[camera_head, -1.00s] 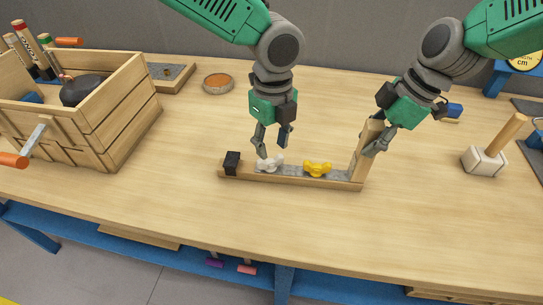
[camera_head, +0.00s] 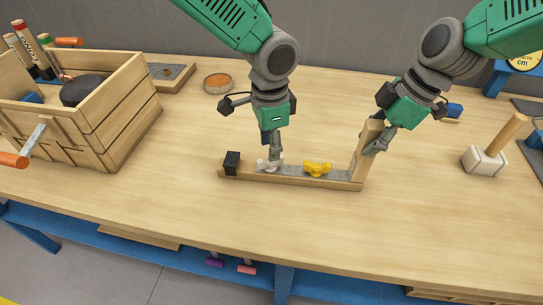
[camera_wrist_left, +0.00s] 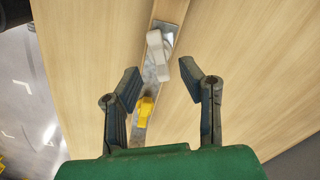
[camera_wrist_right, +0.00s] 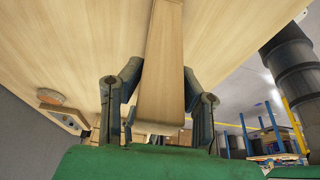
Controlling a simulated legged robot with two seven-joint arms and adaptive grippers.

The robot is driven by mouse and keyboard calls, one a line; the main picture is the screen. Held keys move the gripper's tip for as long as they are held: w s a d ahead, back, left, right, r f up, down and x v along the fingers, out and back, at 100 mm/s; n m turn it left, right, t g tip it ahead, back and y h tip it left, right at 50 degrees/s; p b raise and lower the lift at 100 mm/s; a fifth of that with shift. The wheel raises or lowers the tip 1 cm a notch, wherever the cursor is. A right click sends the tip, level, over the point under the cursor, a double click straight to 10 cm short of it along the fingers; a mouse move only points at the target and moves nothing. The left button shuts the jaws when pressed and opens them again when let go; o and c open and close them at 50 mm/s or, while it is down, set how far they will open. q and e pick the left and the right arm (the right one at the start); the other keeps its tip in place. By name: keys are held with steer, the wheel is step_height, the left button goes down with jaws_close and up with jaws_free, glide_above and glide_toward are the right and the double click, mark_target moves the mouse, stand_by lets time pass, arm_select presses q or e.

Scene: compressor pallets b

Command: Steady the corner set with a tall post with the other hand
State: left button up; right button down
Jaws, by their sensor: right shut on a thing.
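The corner set is a low wooden base (camera_head: 310,182) with a metal strip along it and a tall wooden post (camera_head: 361,150) upright at its right end. A white wing nut (camera_head: 262,165) and a yellow wing nut (camera_head: 317,169) sit on the strip. A black block (camera_head: 232,162) is at the left end. My right gripper (camera_head: 374,140) is shut on the post, which also shows between its fingers in the right wrist view (camera_wrist_right: 162,90). My left gripper (camera_head: 270,155) is just above the white wing nut.
A wooden crate (camera_head: 125,125) with tools stands at the left. A mallet (camera_head: 485,160) stands at the right. A round dish (camera_head: 218,83) lies at the back. The table in front of the corner set is clear.

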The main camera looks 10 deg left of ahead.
arm_select(q)
steer(key=shift+f, duration=2.55)
jaws_close()
